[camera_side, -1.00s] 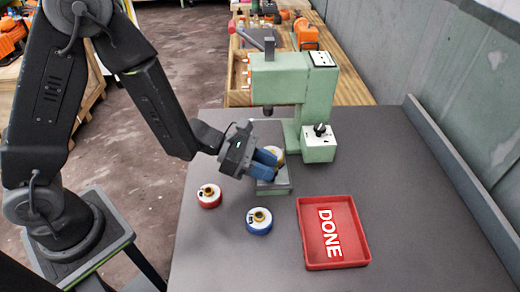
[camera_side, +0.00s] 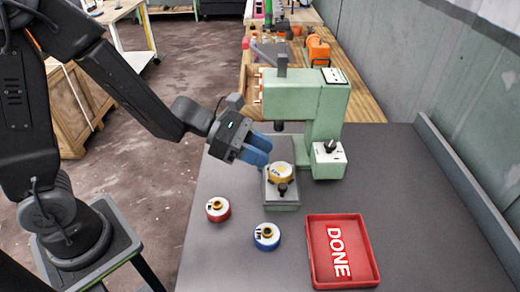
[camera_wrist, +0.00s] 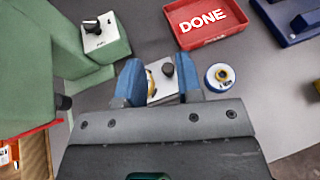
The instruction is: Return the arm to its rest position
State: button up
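My gripper (camera_side: 258,150) is at the upper left of the green press's base, its blue fingers tilted down. In the wrist view the fingers (camera_wrist: 160,80) are spread apart with nothing clamped between them. A yellow-and-white ring (camera_side: 280,172) sits on the press base (camera_side: 283,200), behind a dark knob, apart from the fingers. In the wrist view this ring shows partly between the fingers, beyond them. A red ring part (camera_side: 218,209) and a blue ring part (camera_side: 266,236) stand on the table; the blue one also shows in the wrist view (camera_wrist: 219,77).
The green press (camera_side: 300,105) stands close to the right of my gripper. A red tray marked DONE (camera_side: 318,266) lies empty at the front right. A wall ledge (camera_side: 455,170) edges the table at right. Open floor lies left of the table.

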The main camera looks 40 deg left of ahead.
jog(key=s+d+r+m+g+y, duration=0.15)
jog(key=s+r+m+g, duration=0.5)
jog(key=m, duration=0.65)
jog(key=s+a+r+m+t+y, duration=0.3)
jog(key=s+a+m+t+y, duration=0.2)
jog(key=s+a+m+y, duration=0.4)
jog(key=a+m+y, duration=0.1)
jog(key=a+m, duration=0.1)
jog(key=a, duration=0.1)
jog(key=shift+s+a, duration=0.15)
jog(key=shift+s, duration=0.2)
